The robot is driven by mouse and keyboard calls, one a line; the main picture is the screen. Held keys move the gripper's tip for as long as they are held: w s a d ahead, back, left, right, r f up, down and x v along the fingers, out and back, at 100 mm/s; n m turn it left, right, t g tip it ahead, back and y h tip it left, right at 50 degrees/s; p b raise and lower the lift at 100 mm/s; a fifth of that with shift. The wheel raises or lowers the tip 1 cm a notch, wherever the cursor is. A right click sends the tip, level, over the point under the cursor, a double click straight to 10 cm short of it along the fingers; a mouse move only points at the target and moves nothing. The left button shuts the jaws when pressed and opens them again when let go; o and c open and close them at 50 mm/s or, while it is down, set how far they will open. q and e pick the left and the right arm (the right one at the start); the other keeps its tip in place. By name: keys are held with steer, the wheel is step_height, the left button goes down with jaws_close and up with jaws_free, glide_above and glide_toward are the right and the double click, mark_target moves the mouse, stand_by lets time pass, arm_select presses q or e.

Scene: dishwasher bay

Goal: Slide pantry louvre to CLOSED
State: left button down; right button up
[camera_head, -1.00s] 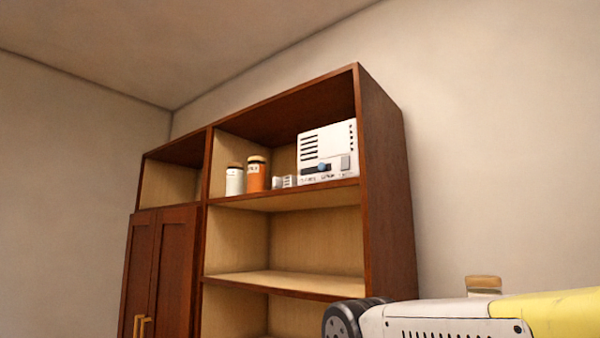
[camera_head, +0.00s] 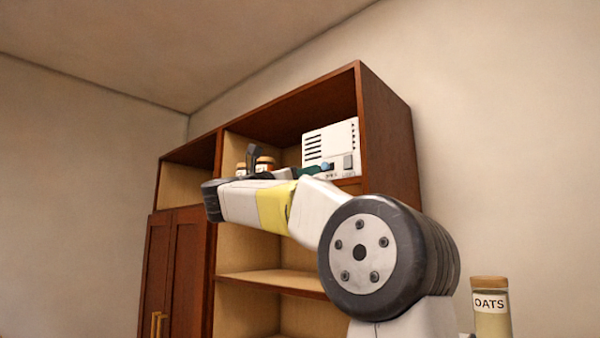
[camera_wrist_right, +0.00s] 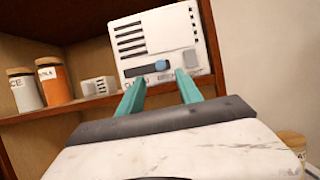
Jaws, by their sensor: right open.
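The pantry louvre (camera_head: 329,142) is a white box with dark slats on the top shelf, at the right end. Its blue slider knob (camera_wrist_right: 162,65) sits near the middle of a horizontal grey track in the right wrist view. Lettering under the track is partly hidden and too blurred to read. My right gripper (camera_wrist_right: 160,78) has two teal fingers, open, pointing at the louvre just below the knob, one finger to each side. Nothing shows between them. In the head view the fingers (camera_head: 310,170) are close to the louvre's lower front. My left gripper is out of view.
Left of the louvre on the shelf stand a white jar (camera_wrist_right: 26,90), an orange jar (camera_wrist_right: 54,81) and a small white box (camera_wrist_right: 99,86). The cabinet's right side panel (camera_head: 388,140) is beside the louvre. An oats jar (camera_head: 491,310) stands lower right.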

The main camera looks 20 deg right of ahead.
mark_target(323, 165)
steer(key=x, duration=0.7)
steer(key=shift+d+r, duration=0.2)
steer(key=shift+d, duration=0.15)
jaws_close()
stand_by(1.1)
